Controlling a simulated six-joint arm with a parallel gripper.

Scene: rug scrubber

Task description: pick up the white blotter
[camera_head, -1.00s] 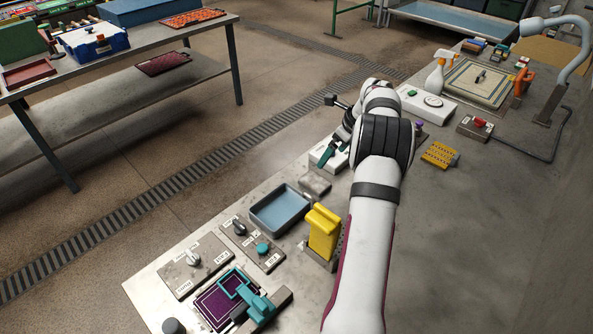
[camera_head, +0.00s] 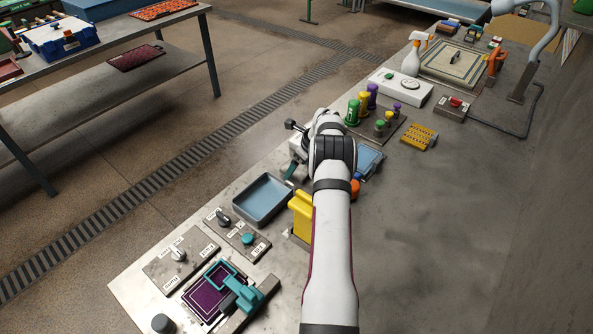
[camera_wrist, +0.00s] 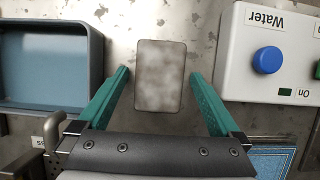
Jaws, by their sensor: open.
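The white blotter (camera_wrist: 160,62) shows in the wrist view as a mottled off-white rectangle with rounded corners, lying on the metal bench. My gripper (camera_wrist: 160,76) is open, with one teal finger to each side of the blotter and a gap on both sides. In the head view my arm hides the blotter, and only part of a teal finger of my gripper (camera_head: 290,172) shows.
A blue tray (camera_wrist: 45,65) stands left of the blotter. A white box labelled Water (camera_wrist: 240,55) with a blue knob (camera_wrist: 267,60) stands right. A yellow block-like object (camera_head: 301,214) is beside my arm in the head view. Bare bench lies beyond the blotter.

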